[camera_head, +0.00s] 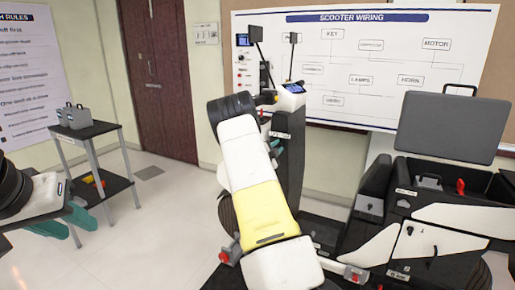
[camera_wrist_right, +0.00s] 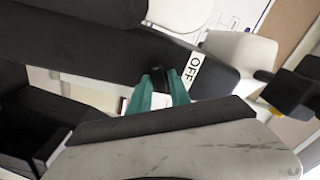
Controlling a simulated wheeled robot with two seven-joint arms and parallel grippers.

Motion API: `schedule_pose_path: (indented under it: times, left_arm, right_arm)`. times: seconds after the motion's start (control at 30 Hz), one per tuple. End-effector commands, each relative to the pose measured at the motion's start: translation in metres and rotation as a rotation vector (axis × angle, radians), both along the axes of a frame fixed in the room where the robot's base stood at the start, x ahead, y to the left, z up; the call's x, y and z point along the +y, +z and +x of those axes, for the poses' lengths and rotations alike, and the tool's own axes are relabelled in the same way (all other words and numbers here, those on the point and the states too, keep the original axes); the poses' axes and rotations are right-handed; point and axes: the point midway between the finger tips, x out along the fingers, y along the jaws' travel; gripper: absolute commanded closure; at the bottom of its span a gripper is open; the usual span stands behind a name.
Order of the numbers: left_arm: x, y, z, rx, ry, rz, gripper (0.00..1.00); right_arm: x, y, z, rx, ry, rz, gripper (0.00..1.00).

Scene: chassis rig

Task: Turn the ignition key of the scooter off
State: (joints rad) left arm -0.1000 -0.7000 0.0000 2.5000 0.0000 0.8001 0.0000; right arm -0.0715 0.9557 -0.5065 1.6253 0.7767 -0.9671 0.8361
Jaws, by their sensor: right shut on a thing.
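The scooter's dark front column (camera_head: 290,155) stands in the middle of the head view, partly behind my right arm. My right gripper (camera_head: 275,150) is at the column's left side, just below a small white label. In the right wrist view, the teal fingers of my right gripper (camera_wrist_right: 160,82) are shut on a small dark piece, the ignition key (camera_wrist_right: 159,77), at the dark panel. The fingers hide most of it. A white "OFF" label (camera_wrist_right: 193,70) is right beside the fingertips. My left gripper (camera_head: 67,226) is open and empty at the left, away from the scooter.
The scooter's handlebar and small display (camera_head: 294,88) are above the column. Its rear body (camera_head: 430,215) is at the right, with a raised dark seat (camera_head: 452,127) above an open compartment. A dark two-shelf cart (camera_head: 100,185) stands at the left. Floor between cart and scooter is clear.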

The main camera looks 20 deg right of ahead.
Motion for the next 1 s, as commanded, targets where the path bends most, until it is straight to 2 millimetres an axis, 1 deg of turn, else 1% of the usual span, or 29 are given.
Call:
schedule_pose_path:
  times: [0.17, 0.37, 1.0]
  left_arm:
    - [0.0, 0.0, 0.0, 0.0, 0.0, 0.0, 0.64]
    - [0.0, 0.0, 0.0, 0.0, 0.0, 0.0, 0.64]
    - [0.0, 0.0, 0.0, 0.0, 0.0, 0.0, 0.64]
  right_arm:
    - [0.0002, -0.0004, -0.0002, 0.043, -0.001, -0.036, 1.0]
    - [0.0002, 0.0, 0.0, 0.144, -0.001, -0.122, 1.0]
    - [0.0017, 0.0011, 0.0014, 0.589, -0.001, -0.502, 1.0]
